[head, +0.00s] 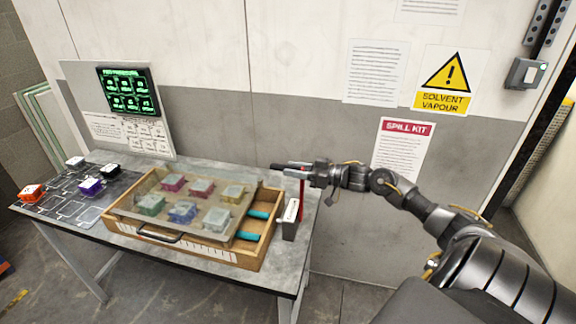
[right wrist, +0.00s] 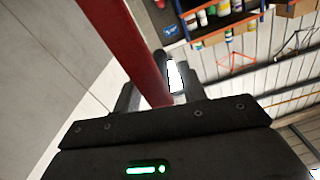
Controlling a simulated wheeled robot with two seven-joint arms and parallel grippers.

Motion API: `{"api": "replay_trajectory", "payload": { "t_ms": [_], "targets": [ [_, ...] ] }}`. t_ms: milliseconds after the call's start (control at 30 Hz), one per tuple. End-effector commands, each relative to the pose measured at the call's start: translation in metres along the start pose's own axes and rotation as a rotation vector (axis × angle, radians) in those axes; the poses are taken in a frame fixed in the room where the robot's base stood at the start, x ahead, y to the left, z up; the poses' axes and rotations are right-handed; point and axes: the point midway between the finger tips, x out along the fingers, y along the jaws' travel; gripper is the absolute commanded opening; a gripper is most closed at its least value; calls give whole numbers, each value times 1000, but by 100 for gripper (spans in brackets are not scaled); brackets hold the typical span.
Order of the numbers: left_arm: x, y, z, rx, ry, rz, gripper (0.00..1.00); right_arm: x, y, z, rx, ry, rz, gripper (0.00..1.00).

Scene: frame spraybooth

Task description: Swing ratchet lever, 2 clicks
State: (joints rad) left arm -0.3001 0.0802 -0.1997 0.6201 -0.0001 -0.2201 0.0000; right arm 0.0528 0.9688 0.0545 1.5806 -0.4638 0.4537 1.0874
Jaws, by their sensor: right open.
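The red ratchet lever (head: 301,201) stands near upright beside a small grey box (head: 290,226) at the right end of the table. My right gripper (head: 291,170) comes in from the right at the lever's upper end, with its fingers pointing left. In the right wrist view the lever (right wrist: 122,42) runs as a red bar from the top left down to the open fingers (right wrist: 148,92). It appears to pass between them; I cannot tell if either finger touches it. My left gripper is not in view.
A wooden tray (head: 190,248) with a clear lid over several coloured blocks fills the table's middle, close to the box. Loose blocks, such as an orange one (head: 32,193), sit on a marked mat at left. A green-lit screen (head: 129,91) stands behind. The wall is close behind the lever.

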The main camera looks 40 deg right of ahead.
Motion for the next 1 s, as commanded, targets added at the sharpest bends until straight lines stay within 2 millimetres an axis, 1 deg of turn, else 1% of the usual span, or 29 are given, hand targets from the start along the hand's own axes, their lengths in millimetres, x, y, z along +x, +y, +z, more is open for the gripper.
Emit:
{"api": "replay_trajectory", "payload": {
  "t_ms": [33, 100, 200, 533, 567, 800, 867, 1000],
  "targets": [
    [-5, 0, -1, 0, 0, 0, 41, 6, 0, -2, 2, 2, 0, 41],
    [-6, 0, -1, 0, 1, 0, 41, 13, 0, -2, 3, 2, 1, 41],
    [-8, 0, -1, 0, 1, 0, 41, 18, 0, 0, 2, 0, 1, 41],
    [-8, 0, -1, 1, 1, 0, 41, 21, 0, 1, 1, -1, 1, 41],
    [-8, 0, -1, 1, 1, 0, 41, 21, 0, 1, 1, -1, 1, 39],
    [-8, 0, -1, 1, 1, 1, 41, 21, 0, 1, 1, -1, 1, 7],
    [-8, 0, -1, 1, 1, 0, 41, 21, 0, 1, 1, -1, 0, 0],
    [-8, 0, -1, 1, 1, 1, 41, 21, 0, 1, 1, -1, 0, 0]
  ]
}}
